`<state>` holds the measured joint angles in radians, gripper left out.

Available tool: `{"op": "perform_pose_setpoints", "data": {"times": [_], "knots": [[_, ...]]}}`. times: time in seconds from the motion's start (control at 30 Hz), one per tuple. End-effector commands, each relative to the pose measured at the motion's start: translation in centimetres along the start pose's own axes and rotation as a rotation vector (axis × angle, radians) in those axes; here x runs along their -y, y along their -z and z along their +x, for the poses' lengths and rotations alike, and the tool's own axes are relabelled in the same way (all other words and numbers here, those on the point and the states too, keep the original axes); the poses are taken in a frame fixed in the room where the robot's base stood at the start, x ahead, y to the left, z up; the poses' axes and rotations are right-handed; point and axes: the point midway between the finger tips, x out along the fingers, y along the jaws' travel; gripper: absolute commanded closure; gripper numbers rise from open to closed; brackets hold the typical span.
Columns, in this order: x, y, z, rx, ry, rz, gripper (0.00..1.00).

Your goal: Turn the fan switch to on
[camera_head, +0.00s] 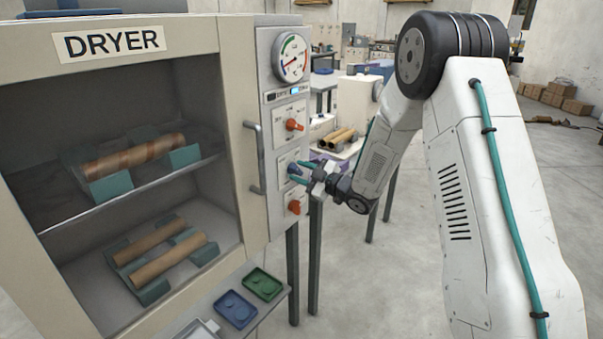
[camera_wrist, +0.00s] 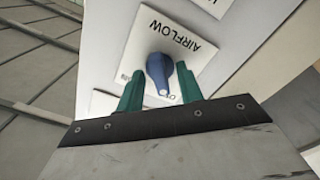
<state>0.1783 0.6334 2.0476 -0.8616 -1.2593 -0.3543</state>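The blue knob (camera_wrist: 159,73) sits on a white plate labelled AIRFLOW (camera_wrist: 178,35), which shows upside down in the wrist view. Small lettering near the knob's pointer end is partly covered, and I cannot read its setting for sure. My gripper (camera_wrist: 159,75) has its two green fingers on either side of the knob, with narrow gaps showing, so it looks open around it. In the head view my gripper (camera_head: 301,173) is at the dryer's control panel (camera_head: 277,227), at the blue knob (camera_head: 293,169).
An orange knob (camera_head: 294,125) is above the blue one and another (camera_head: 294,207) below it. A gauge (camera_head: 292,57) tops the panel. The dryer's door handle (camera_head: 254,158) stands out to the left. A shelf with blue (camera_head: 235,309) and green (camera_head: 262,284) trays is below.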

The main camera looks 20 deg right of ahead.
Motion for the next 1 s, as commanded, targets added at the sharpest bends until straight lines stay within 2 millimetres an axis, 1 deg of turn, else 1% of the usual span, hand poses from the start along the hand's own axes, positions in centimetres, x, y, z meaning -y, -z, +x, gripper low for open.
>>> {"op": "perform_pose_setpoints", "data": {"times": [0.17,0.2,0.27,0.3,0.33,0.7,0.87,1.0], "knots": [[0.0,-0.01,0.02,0.001,0.0,0.0,0.64],[0.0,-0.01,0.01,0.001,0.0,0.0,0.66],[-0.01,-0.01,0.0,0.001,0.0,0.0,0.83],[-0.01,-0.01,0.0,0.001,0.0,0.0,0.94],[0.0,-0.02,0.0,0.001,0.0,0.0,1.0],[0.0,-0.02,-0.02,0.001,0.0,0.032,1.0],[-0.01,-0.04,-0.03,0.001,0.0,0.106,1.0],[-0.01,-0.05,-0.03,0.001,0.0,0.209,1.0]]}}
